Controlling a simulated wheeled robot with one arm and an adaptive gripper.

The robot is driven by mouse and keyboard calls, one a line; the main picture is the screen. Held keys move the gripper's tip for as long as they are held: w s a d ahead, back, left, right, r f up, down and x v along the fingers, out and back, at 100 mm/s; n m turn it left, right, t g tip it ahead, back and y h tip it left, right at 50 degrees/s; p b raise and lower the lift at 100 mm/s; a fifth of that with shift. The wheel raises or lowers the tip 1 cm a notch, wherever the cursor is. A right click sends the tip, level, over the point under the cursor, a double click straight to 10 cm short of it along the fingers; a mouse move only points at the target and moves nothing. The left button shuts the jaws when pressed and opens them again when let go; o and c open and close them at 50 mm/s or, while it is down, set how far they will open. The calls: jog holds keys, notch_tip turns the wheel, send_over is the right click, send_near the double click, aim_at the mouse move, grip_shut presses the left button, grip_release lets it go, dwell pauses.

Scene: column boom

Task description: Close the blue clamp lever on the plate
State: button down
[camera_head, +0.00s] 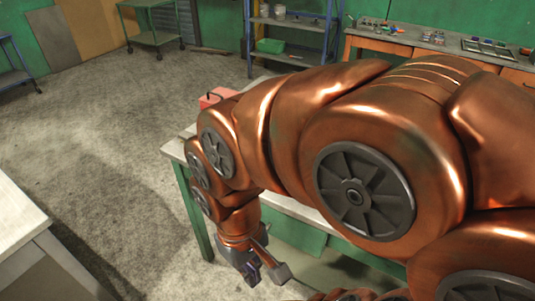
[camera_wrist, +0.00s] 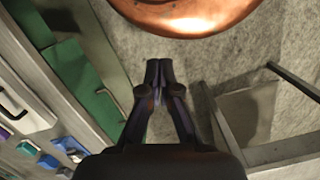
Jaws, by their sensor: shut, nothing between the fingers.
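My gripper (camera_head: 262,270) hangs low beside the table's front in the head view, under my copper arm. In the wrist view my gripper (camera_wrist: 159,70) has its fingertips together with nothing between them. Several small coloured pieces, blue, purple and green, lie on a pale surface at the lower left of the wrist view. One is a blue piece (camera_wrist: 48,164), which may be the blue clamp lever, but its shape and position are too small to tell. The gripper is apart from these pieces. In the head view my arm hides much of the tabletop, and I cannot make out the plate or lever.
A pale table (camera_head: 178,150) with green legs stands behind my arm, with a red box (camera_head: 214,98) on it. Another pale tabletop (camera_head: 18,225) is at the left edge. A workbench with tools (camera_head: 425,40) and a blue shelf (camera_head: 290,22) stand behind. Floor between is clear.

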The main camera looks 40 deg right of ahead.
jog(key=w+d+r+m+y, duration=0.2)
jog(key=w+d+r+m, duration=0.15)
jog(key=w, duration=0.55)
jog(key=w+d+r+m+y, duration=0.25)
jog(key=w+m, duration=0.25)
jog(key=w, duration=0.4)
jog(key=w+d+m+t+y, duration=0.1)
jog(key=w+d+m, duration=0.35)
jog(key=d, duration=0.35)
jog(key=s+d+f+m+t, duration=0.1)
jog(key=d+m, duration=0.2)
jog(key=d, duration=0.6)
jog(key=s+d+f+m+t+y, duration=0.1)
jog(key=d+m, duration=0.3)
jog(key=d, duration=0.5)
jog(key=s+d+f+m+t+p, duration=0.1)
jog(key=d+f+m+t, duration=0.1)
jog(key=d, duration=0.8)
jog(key=shift+s+f+m+t, duration=0.3)
jog(key=shift+s+f+m, duration=0.1)
jog(key=shift+f+m, duration=0.35)
jog(key=shift+a+y, duration=0.1)
jog(key=shift+y, duration=0.25)
